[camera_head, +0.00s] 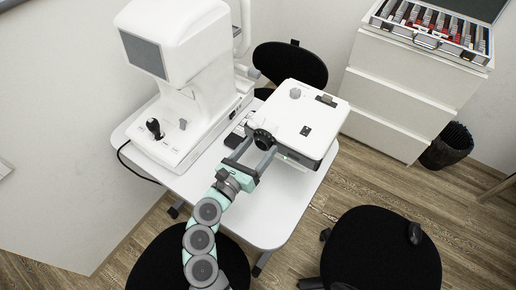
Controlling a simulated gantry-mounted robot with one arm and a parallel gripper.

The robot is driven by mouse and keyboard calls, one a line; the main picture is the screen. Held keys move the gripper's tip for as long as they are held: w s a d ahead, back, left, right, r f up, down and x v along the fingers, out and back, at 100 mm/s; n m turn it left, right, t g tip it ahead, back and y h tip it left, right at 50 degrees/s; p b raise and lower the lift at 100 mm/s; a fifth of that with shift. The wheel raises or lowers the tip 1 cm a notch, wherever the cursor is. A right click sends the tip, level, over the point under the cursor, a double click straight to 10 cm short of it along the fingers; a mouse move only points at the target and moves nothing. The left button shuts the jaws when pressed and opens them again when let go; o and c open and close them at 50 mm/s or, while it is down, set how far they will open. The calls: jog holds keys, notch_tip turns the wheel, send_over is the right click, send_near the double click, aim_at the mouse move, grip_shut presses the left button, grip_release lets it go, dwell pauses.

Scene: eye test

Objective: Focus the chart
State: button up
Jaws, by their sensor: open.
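A white box-shaped chart projector (308,122) stands on the right part of the white table. It has a dark round lens ring (262,139) on its left front side and a small knob and dark panels on top. My gripper (256,150) reaches up from below at the projector's lens side. Its two dark fingers are apart, one on each side of the area just below the lens ring. I cannot tell whether either finger touches the ring or the housing. No projected chart is in view.
A large white eye-test instrument (183,80) stands left on the white table (250,222). Black chairs (381,250) stand in front and behind. A white drawer cabinet (393,85) bears an open lens case (434,27). A black bin (447,146) stands beside it.

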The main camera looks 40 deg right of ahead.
jog(key=shift+c, duration=0.2)
jog(key=c, duration=1.3)
jog(key=shift+r+n+p, duration=0.15)
jog(key=shift+n+p, duration=0.85)
jog(key=shift+p, duration=0.15)
jog(key=shift+n+p, duration=0.8)
jog(key=shift+n, duration=0.3)
jog(key=shift+f+n, duration=0.2)
jog(key=shift+n, duration=0.1)
jog(key=o, duration=1.3)
jog(key=shift+o, duration=0.2)
